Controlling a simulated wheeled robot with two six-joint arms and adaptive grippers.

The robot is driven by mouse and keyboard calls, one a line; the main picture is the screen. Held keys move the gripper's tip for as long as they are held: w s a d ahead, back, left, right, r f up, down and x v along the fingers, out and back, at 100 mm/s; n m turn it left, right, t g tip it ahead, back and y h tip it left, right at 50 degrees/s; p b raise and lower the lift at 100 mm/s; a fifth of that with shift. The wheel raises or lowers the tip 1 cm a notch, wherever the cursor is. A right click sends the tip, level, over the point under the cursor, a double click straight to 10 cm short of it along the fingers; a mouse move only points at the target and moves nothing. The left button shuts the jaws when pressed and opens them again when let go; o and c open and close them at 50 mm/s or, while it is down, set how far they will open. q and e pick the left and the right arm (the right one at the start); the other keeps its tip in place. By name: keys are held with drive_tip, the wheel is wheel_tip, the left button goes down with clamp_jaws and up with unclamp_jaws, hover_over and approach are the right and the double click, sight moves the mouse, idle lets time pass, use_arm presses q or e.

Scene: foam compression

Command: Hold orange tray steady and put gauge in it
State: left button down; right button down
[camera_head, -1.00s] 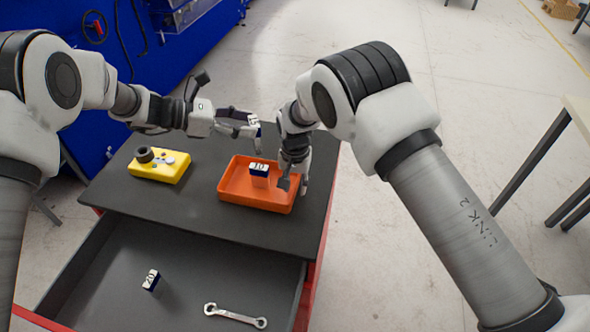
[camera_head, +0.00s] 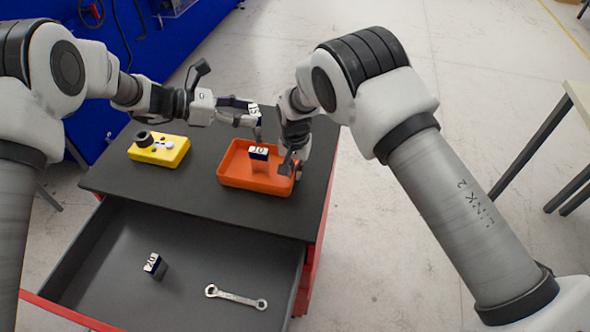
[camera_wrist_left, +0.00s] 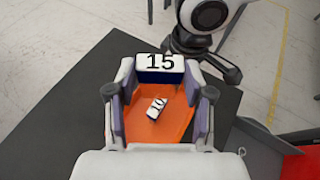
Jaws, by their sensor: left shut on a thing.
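The orange tray (camera_head: 232,181) sits on the right part of the dark cabinet top. A small gauge block marked 10 (camera_head: 259,153) stands inside it. My left gripper (camera_head: 250,116) is shut on a gauge block marked 15 (camera_head: 254,109) and holds it in the air near the tray's far side. In the left wrist view the 15 block (camera_wrist_left: 160,63) spans the two fingertips, with the tray (camera_wrist_left: 150,130) below. My right gripper (camera_head: 291,166) is at the tray's right wall, its fingers around the rim. Whether they clamp it is unclear.
A yellow box (camera_head: 158,151) with a dark knob stands left on the cabinet top. The open drawer (camera_head: 200,265) in front holds a block marked 20 (camera_head: 155,265) and a wrench (camera_head: 236,297). The cabinet top between yellow box and tray is clear.

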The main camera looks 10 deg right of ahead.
use_arm(q)
drive_tip(key=shift+f, duration=2.1)
drive_tip(key=shift+c, duration=1.8)
unclamp_jaws()
drive_tip(key=shift+f, duration=0.15)
drive_tip(key=shift+a, duration=0.1)
drive_tip(key=v, duration=1.2)
